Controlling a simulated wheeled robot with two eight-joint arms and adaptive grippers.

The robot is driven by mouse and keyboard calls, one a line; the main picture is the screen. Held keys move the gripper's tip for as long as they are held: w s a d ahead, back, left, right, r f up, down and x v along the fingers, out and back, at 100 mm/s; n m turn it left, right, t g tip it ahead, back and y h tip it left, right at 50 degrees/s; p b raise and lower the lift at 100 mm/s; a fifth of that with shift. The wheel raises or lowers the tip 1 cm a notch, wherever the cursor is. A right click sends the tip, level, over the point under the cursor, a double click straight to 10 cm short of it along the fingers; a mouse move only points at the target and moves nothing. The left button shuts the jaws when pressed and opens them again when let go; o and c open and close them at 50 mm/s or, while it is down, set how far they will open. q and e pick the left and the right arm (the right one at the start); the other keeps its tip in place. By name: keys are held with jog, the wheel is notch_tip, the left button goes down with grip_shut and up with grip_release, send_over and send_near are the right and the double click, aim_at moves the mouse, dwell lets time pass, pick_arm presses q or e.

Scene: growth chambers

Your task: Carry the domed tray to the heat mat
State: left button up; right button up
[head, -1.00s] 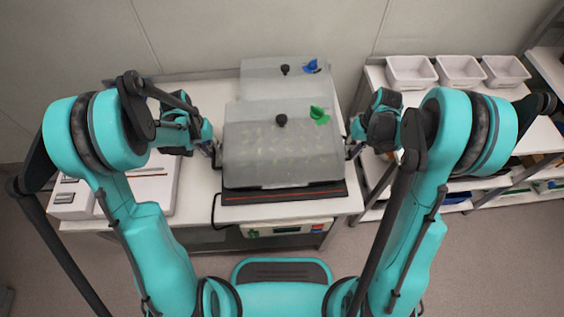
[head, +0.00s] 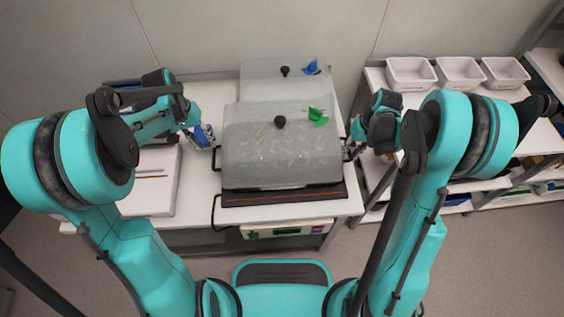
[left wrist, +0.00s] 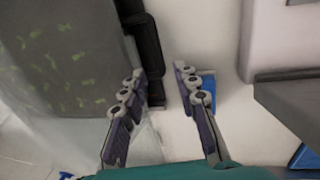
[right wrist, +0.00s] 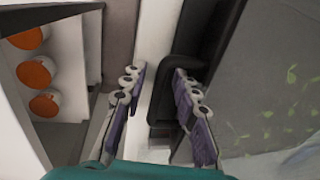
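The front domed tray has a clear grey dome (head: 255,160) with a black knob and a green tag; green seedlings show inside. It sits at a black mat or plate with a red line (head: 283,198), probably the heat mat. My left gripper (head: 213,146) is at the tray's left side; in the left wrist view its fingers (left wrist: 160,90) are apart, with a black side handle (left wrist: 145,45) by the left finger. My right gripper (head: 350,150) is at the right side; its fingers (right wrist: 160,88) are apart with a black handle (right wrist: 163,118) between them. Contact is unclear.
A second dome with a blue tag (head: 262,82) stands directly behind. A white flat box (head: 152,190) lies at the left of the bench. A control unit (head: 290,229) is below the front edge. White bins (head: 411,72) stand on a shelf at right.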

notch_tip(320, 180, up, 12)
jog(key=d, duration=0.2)
jog(key=shift+d+f, duration=0.15)
jog(key=shift+f, duration=0.05)
dwell(0.5)
